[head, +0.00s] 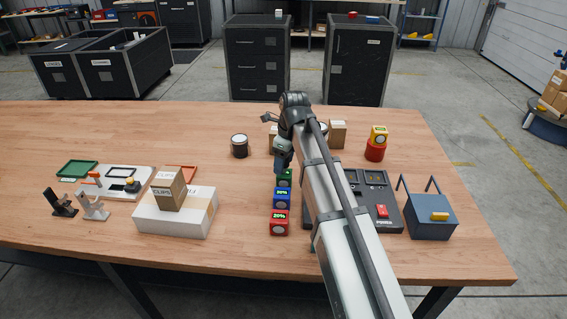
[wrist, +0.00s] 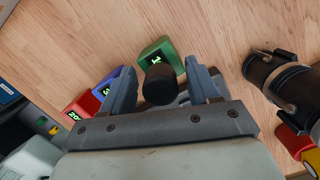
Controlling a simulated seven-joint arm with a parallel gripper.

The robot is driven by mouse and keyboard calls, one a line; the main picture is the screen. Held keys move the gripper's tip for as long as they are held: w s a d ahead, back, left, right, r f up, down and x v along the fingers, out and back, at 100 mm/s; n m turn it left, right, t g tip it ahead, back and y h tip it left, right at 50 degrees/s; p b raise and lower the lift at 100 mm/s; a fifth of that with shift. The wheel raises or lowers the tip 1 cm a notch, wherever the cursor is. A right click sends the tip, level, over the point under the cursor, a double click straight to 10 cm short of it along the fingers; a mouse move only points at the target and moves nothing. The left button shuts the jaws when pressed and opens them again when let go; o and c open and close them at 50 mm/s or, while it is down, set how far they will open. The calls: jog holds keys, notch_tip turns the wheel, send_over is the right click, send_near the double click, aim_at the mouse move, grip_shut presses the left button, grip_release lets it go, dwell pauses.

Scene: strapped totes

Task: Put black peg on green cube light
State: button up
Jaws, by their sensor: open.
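The green cube light (head: 286,178) is at the far end of a row of cubes, partly hidden by my arm. It also shows lit in the wrist view (wrist: 157,50). My gripper (wrist: 164,72) is open over it, with its two fingers apart. The black peg (wrist: 160,86) is between the fingers, its round end facing the camera, and overlaps the near edge of the green cube. I cannot tell whether it rests on the cube. In the head view my gripper (head: 282,167) points down at the green cube; the peg is not clear there.
A blue cube (head: 282,198) and a red cube (head: 279,222) continue the row toward the front. A dark device with a red switch (head: 382,211) and a blue box (head: 430,218) stand at right. A white box (head: 180,222) stands left. A dark can (head: 240,146) stands behind.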

jog(key=r, duration=0.3)
jog(key=d+r, duration=0.1)
jog(key=r, duration=0.7)
jog(key=shift+s+d+r, duration=0.15)
jog(key=shift+s+d, duration=0.15)
jog(key=shift+s, duration=0.05)
jog(key=shift+a, duration=0.1)
